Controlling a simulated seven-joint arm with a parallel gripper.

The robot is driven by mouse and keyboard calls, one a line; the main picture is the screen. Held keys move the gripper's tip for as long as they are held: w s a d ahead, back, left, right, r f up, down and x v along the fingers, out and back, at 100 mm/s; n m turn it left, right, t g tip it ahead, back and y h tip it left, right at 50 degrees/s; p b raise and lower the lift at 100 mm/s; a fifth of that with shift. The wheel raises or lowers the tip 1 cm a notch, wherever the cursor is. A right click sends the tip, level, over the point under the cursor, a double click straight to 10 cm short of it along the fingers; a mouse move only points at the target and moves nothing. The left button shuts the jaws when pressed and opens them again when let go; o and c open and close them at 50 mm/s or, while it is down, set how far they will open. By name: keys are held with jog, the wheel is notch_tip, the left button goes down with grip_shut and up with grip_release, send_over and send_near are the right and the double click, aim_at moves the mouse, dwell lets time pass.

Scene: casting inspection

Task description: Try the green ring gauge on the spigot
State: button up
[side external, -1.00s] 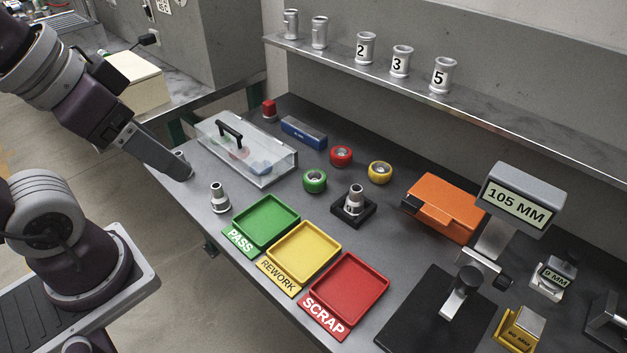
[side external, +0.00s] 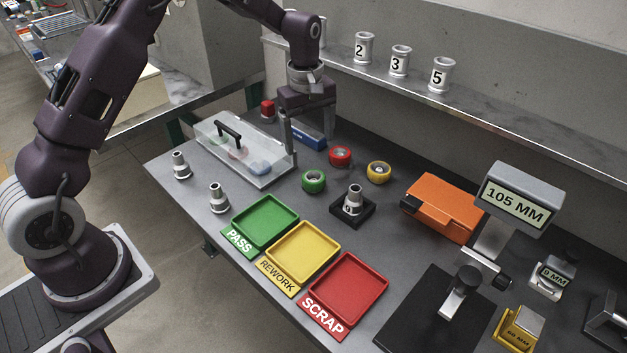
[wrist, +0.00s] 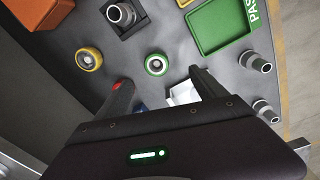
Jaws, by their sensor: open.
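The green ring gauge (side external: 314,181) lies flat on the dark bench, left of the black fixture (side external: 367,208). A grey casting with an upright spigot (side external: 354,196) stands in that fixture, its top bare. My gripper (side external: 311,140) is open and empty above the bench, behind the green ring and beside the clear-lidded case. In the wrist view the green ring (wrist: 157,64) shows just beyond the gap between my fingertips (wrist: 159,77), and the casting with the spigot (wrist: 122,14) is at the top edge.
Red (side external: 340,156) and yellow (side external: 379,172) ring gauges lie close by. The clear case (side external: 262,168) and a blue box (side external: 318,142) are near my fingers. Two loose castings (side external: 219,198) stand at left. Green, yellow and red trays (side external: 348,290) line the front. A shelf runs behind.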

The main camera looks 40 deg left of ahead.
aim_at(314, 180)
jog(key=shift+n+g, duration=0.3)
jog(key=shift+n, duration=0.5)
jog(key=f, duration=0.4)
jog(key=w+f, duration=0.1)
jog(key=f, duration=0.3)
jog(key=w+f, duration=0.1)
jog(key=f, duration=0.3)
jog(key=shift+w+a+f, duration=0.15)
jog(key=shift+a+f, duration=0.2)
jog(key=shift+f, duration=0.05)
jog(key=c, duration=1.7)
